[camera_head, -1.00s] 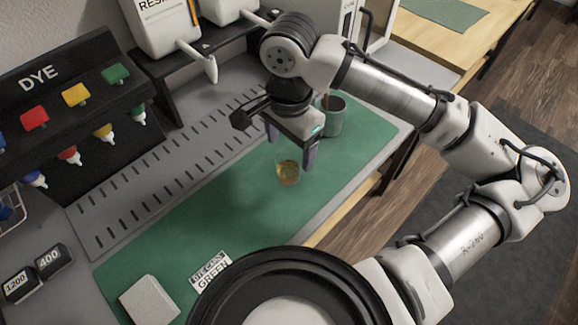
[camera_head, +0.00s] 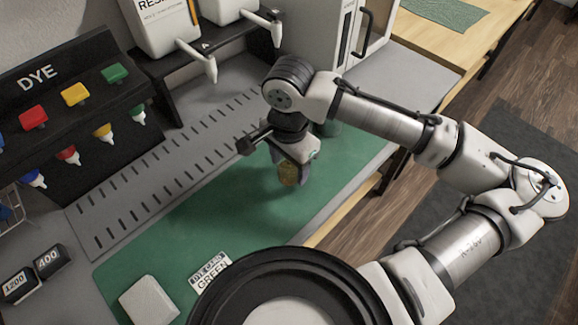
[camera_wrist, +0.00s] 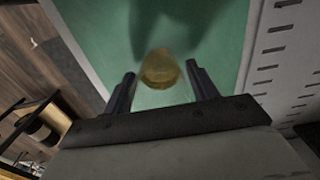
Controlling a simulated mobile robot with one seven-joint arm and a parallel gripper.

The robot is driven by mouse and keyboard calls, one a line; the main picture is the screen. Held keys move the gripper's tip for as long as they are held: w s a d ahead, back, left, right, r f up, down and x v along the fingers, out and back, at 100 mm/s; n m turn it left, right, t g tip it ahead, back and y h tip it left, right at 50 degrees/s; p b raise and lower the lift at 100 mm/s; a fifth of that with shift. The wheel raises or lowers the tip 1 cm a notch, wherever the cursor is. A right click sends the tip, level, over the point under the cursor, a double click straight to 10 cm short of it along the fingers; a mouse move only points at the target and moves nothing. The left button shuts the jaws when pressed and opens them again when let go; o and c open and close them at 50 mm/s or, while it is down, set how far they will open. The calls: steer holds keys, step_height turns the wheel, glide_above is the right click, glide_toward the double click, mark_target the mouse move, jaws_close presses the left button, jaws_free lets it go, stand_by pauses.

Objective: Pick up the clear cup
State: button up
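The clear cup (camera_head: 287,176) stands on the green mat (camera_head: 225,215) with amber-brown contents inside. My gripper (camera_head: 290,174) is low over it, pointing down, and partly hides it. In the wrist view the cup (camera_wrist: 159,70) shows between the two dark fingertips of my gripper (camera_wrist: 160,80), with a visible gap on each side. The fingers are apart and do not appear to touch the cup.
A grey-green mug (camera_head: 328,128) stands behind my gripper, mostly hidden by the arm. The dye rack (camera_head: 75,110) is at left and resin dispensers (camera_head: 160,22) are at the back.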

steer(key=c, duration=0.6)
steer(key=shift+r, duration=0.25)
step_height(320, 180, up, 28)
steer(key=shift+f+p, duration=0.25)
steer(key=shift+p, duration=0.7)
stand_by(0.4)
